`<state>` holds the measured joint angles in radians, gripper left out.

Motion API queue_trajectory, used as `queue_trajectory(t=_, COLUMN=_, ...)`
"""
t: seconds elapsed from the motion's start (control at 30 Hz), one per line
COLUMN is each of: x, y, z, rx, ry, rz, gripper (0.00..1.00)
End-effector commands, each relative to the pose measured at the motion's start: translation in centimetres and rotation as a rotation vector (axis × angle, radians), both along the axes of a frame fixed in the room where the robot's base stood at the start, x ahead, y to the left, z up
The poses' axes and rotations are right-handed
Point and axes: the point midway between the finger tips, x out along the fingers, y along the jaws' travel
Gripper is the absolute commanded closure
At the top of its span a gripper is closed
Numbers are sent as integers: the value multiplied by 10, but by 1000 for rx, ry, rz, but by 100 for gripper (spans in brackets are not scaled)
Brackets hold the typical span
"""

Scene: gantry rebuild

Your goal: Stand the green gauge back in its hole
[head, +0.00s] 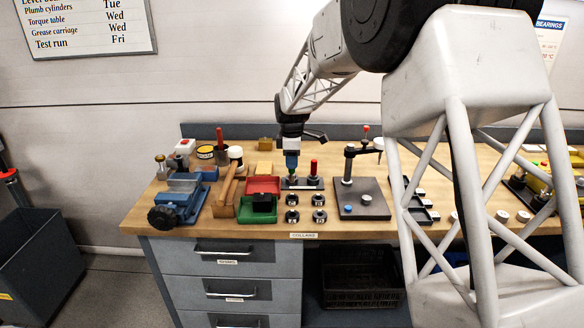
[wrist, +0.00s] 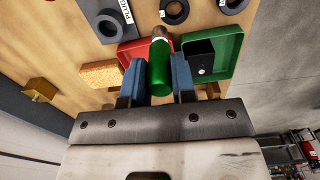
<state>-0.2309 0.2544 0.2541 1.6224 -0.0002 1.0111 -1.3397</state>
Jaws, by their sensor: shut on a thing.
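My gripper (head: 291,163) has blue fingers and points down over the left part of the dark gauge block (head: 302,186). In the wrist view, my gripper (wrist: 160,80) is shut on the green gauge (wrist: 160,68), one finger on each side of its green body. Its metal end sticks out beyond the fingers. In the head view only a little of the green gauge (head: 291,175) shows below the fingers. A red gauge (head: 313,167) stands upright in the right part of the block. The hole for the green gauge is hidden; I cannot tell whether the tip touches the block.
A red tray (head: 262,179) and a green tray (head: 245,214) lie left of the block. Several dark collars (head: 292,216) sit in front of it. A plate with a dial stand (head: 349,165) is to the right. A blue vise (head: 180,203) is at far left.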

Motion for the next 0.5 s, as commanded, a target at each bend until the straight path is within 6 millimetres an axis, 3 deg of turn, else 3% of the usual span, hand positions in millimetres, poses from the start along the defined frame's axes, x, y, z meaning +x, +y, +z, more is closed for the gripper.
queue_trajectory(t=0.3, x=57, y=1, z=6, rx=0, ry=-1, rz=-1, gripper=100)
queue_trajectory(t=0.5, x=80, y=1, z=9, rx=0, ry=0, rz=0, gripper=100)
